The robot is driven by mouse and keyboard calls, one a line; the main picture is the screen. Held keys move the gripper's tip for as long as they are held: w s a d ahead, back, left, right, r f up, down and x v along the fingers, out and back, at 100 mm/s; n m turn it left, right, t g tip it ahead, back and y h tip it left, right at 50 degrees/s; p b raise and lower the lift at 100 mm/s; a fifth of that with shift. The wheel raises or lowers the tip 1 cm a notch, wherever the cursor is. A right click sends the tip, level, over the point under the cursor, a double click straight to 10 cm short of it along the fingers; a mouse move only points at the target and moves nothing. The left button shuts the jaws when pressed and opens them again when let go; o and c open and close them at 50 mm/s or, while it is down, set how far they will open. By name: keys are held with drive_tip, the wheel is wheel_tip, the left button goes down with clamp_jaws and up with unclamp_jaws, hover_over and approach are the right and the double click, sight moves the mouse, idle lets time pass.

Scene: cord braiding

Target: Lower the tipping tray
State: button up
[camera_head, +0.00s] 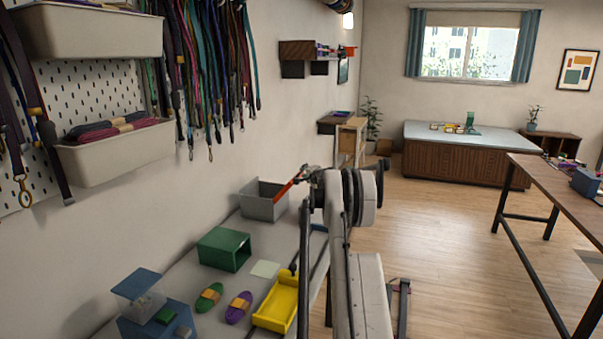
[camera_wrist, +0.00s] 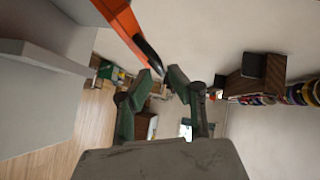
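A grey open-topped tray (camera_head: 262,206) stands at the far end of the table by the wall. An orange-red bar (camera_head: 287,187) slants up from its right side towards my gripper (camera_head: 311,176). I take this to be the tipping tray, but no label shows. In the wrist view, the orange bar (camera_wrist: 121,22) comes in from the top, with a dark curved piece (camera_wrist: 149,55) at its end. My gripper (camera_wrist: 160,73) has its fingertips a short gap apart, with the dark piece at or between them. Contact cannot be told.
The table also holds a green box (camera_head: 224,249), a yellow tray (camera_head: 277,303), a green bundle (camera_head: 208,297), a purple bundle (camera_head: 239,307) and a blue stand (camera_head: 150,310). Cords (camera_head: 215,70) and bins (camera_head: 115,152) hang on the left wall.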

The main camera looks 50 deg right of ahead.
sight(302, 172)
drive_tip(key=shift+x, duration=2.1)
clamp_jaws()
